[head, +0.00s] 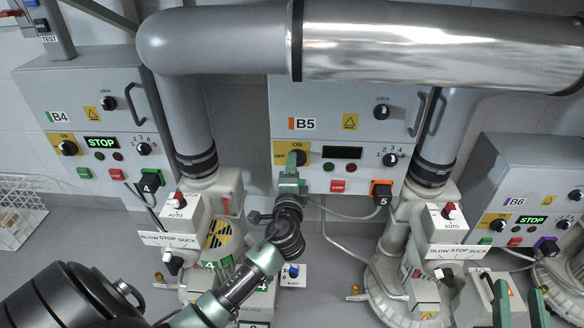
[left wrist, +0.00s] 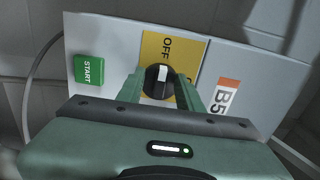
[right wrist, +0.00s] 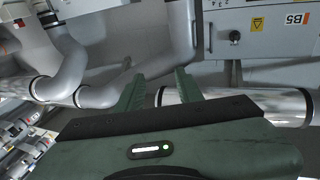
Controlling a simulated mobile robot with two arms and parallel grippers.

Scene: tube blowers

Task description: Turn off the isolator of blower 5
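The blower 5 isolator is a black knob on a yellow plate (head: 281,153) at the lower left of box B5. In the left wrist view the knob (left wrist: 158,82) has a white mark pointing to the OFF label (left wrist: 166,48). My left gripper (head: 295,162) is at this knob, with one finger on each side of it. The fingers look apart; contact is hard to judge. The B5 display (head: 342,153) is dark. My right gripper (head: 515,298) is at the bottom right, its fingers apart and empty in the right wrist view (right wrist: 160,88).
Box B4 (head: 88,77) at left and box B6 (head: 540,160) at right have displays showing STOP. A large pipe (head: 440,40) crosses above B5. Grey blower pipes (head: 185,110) stand beside the box. The right gripper has pipes (right wrist: 90,95) beyond it.

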